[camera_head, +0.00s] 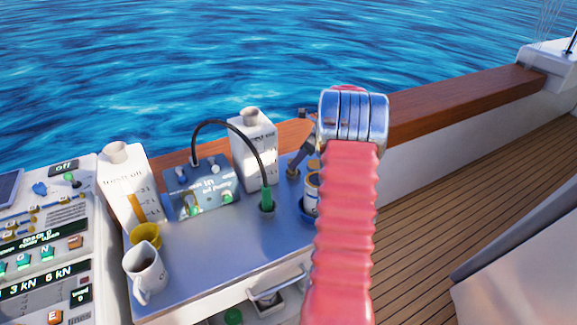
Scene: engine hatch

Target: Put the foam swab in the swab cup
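No foam swab can be made out. No cup is clearly marked as the swab cup. A dark jointed part, apparently my gripper (293,171), shows just left of the arm's metal rings, above the worktop's right end. Its fingers are too small and covered to read.
A green-ended black hose (267,198) arches over a blue-grey panel box (205,188). White bottles stand at the left (128,185) and behind the hose (254,150). A control console (45,245) fills the left edge. A drawer handle (277,284) juts from the front.

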